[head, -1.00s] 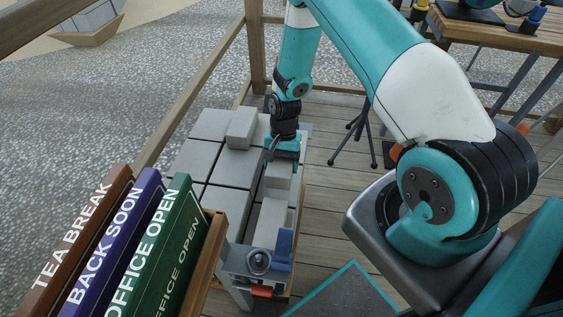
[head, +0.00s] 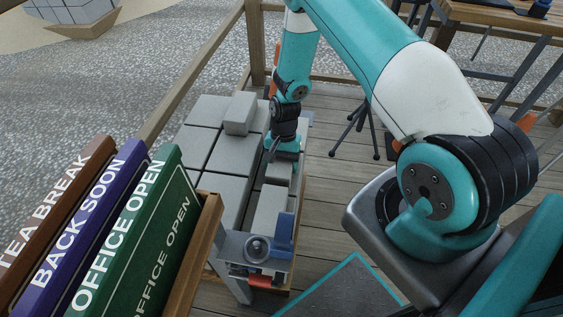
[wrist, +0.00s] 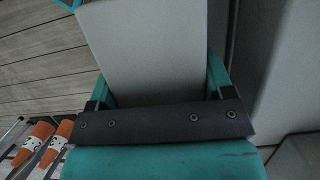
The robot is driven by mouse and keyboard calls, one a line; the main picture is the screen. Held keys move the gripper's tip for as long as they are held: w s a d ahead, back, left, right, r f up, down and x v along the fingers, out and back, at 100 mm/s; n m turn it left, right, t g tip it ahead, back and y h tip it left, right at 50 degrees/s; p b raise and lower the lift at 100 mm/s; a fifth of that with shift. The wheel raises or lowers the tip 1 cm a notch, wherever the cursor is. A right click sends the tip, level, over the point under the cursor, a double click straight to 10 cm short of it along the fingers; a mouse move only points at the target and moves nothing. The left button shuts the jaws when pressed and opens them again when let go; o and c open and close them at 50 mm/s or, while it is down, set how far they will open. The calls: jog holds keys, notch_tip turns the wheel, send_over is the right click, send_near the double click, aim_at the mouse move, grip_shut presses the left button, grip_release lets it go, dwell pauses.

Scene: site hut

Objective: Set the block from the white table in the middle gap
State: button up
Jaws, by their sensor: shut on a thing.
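My gripper (head: 283,152) points down over the right side of the grey-topped table (head: 215,188). It is shut on a pale grey block (wrist: 150,45), which fills the space between the teal fingers in the wrist view. In the head view a grey block (head: 279,172) shows just below the jaws and appears to be the held one. Another pale block (head: 270,206) lies nearer in the same right-hand row. The middle gap is not clearly visible; the gripper and held block cover that part of the row. I cannot tell whether the block touches anything underneath.
A loose grey block (head: 240,113) sits on the slabs left of my gripper. A blue and grey clamp-like fixture (head: 257,248) is at the table's near end. A rack of signs (head: 130,235) stands at the near left. A black tripod (head: 356,125) stands right of the table.

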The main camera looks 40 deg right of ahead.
dwell(0.3)
jog(key=o, duration=1.7)
jog(key=shift+f, duration=0.1)
jog(key=p+v, duration=0.2)
jog(key=v, duration=1.5)
jog(key=shift+r+p, duration=0.2)
jog(key=shift+p, duration=0.1)
jog(key=shift+w+d, duration=0.1)
